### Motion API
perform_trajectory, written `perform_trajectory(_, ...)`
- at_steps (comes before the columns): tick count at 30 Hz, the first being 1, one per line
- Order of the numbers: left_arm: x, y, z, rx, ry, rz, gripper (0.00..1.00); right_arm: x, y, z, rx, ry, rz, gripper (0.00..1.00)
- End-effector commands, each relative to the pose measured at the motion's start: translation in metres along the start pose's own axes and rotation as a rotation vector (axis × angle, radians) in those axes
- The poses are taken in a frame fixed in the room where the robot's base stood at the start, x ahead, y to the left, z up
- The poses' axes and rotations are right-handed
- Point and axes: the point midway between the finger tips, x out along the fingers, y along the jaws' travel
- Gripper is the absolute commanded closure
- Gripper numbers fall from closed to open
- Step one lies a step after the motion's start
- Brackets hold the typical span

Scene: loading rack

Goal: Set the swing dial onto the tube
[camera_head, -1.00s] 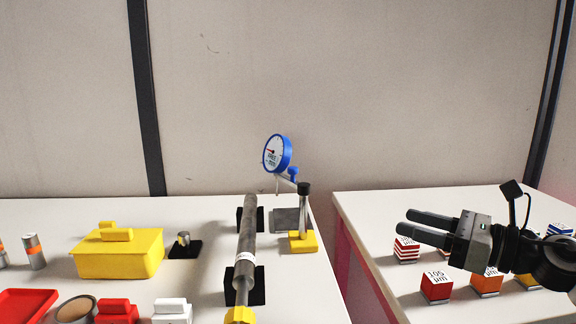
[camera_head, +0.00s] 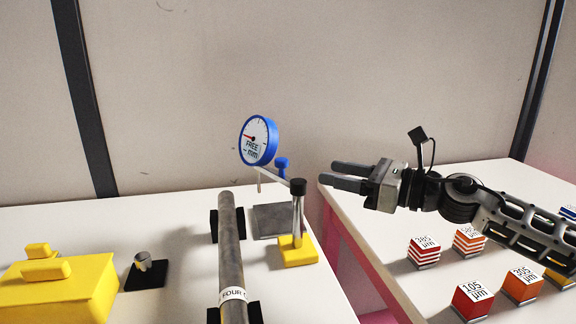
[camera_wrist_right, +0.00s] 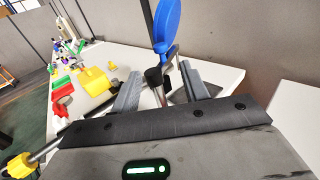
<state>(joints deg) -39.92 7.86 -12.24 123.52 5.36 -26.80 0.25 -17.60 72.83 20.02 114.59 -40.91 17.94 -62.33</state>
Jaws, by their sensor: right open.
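The swing dial (camera_head: 258,141) is a blue-rimmed white gauge on an arm, carried by a post (camera_head: 297,212) with a black cap and a yellow base (camera_head: 297,250). The dial hangs above the table, to the right of the tube and apart from it. The grey tube (camera_head: 231,250) lies on black supports. My right gripper (camera_head: 335,177) is open and empty, to the right of the post and pointing left at it. In the right wrist view, the post and blue dial (camera_wrist_right: 166,25) show ahead, between the open fingers. My left gripper is not in view.
A yellow box (camera_head: 62,295) and a small metal part on a black pad (camera_head: 146,274) are left of the tube. Several labelled blocks, one a red block (camera_head: 472,299), stand on the right table. A gap separates the two tables.

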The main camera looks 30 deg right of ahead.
Motion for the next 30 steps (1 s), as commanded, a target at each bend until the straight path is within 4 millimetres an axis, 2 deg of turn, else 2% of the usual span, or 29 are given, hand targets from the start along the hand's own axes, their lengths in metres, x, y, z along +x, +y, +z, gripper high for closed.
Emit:
perform_trajectory(14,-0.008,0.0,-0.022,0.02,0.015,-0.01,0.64,0.039,-0.002,0.006,0.003,-0.007,-0.005,0.55)
perform_trajectory(30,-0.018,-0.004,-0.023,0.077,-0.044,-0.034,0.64,0.099,-0.001,0.004,0.003,-0.005,-0.001,0.55)
